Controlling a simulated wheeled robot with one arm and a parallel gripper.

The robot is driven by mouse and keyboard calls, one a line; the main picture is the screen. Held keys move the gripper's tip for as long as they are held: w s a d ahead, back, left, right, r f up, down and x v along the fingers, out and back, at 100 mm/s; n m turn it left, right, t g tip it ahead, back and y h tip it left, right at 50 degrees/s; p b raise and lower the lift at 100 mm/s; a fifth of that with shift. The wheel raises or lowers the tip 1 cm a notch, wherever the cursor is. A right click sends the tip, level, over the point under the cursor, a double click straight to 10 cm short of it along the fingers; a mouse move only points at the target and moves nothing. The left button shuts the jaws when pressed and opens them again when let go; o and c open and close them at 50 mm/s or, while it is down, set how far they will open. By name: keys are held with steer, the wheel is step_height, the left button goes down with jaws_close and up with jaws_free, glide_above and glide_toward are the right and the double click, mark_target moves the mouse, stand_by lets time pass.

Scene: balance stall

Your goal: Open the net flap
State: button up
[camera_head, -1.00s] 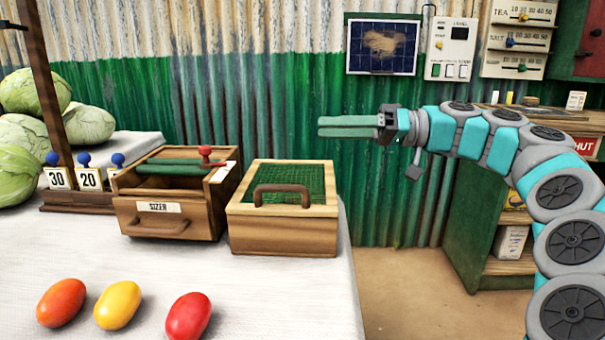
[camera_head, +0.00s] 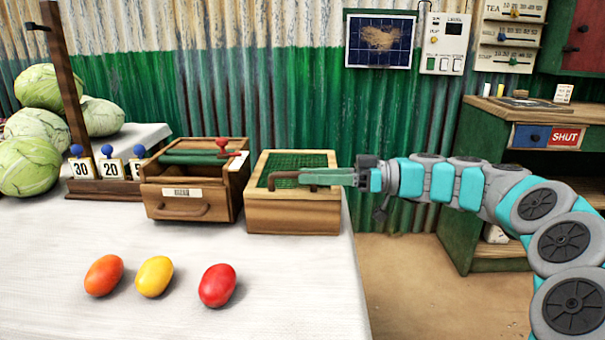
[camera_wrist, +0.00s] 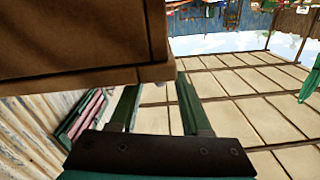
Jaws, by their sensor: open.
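The net flap (camera_head: 297,160) is a green mesh panel in a wooden frame, lying flat and closed on top of a wooden box (camera_head: 295,219). Its brown handle (camera_head: 272,181) is partly hidden behind my gripper. My gripper (camera_head: 312,176) is open and reaches in from the right over the box, its green fingers level beside the handle. In the wrist view a large brown wooden surface (camera_wrist: 70,40) fills the upper left, close to the fingers (camera_wrist: 157,95) and partly covering their tips. I cannot tell whether the fingers touch the handle.
A wooden sizer box (camera_head: 190,194) with a red knob stands just left. Orange, yellow and red fruits (camera_head: 153,276) lie in front on the white cloth. Number cards (camera_head: 112,168) and cabbages (camera_head: 30,165) are further left. A green cabinet (camera_head: 480,190) stands to the right.

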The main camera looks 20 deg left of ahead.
steer(key=shift+x, duration=1.2)
jaws_close()
stand_by(0.5)
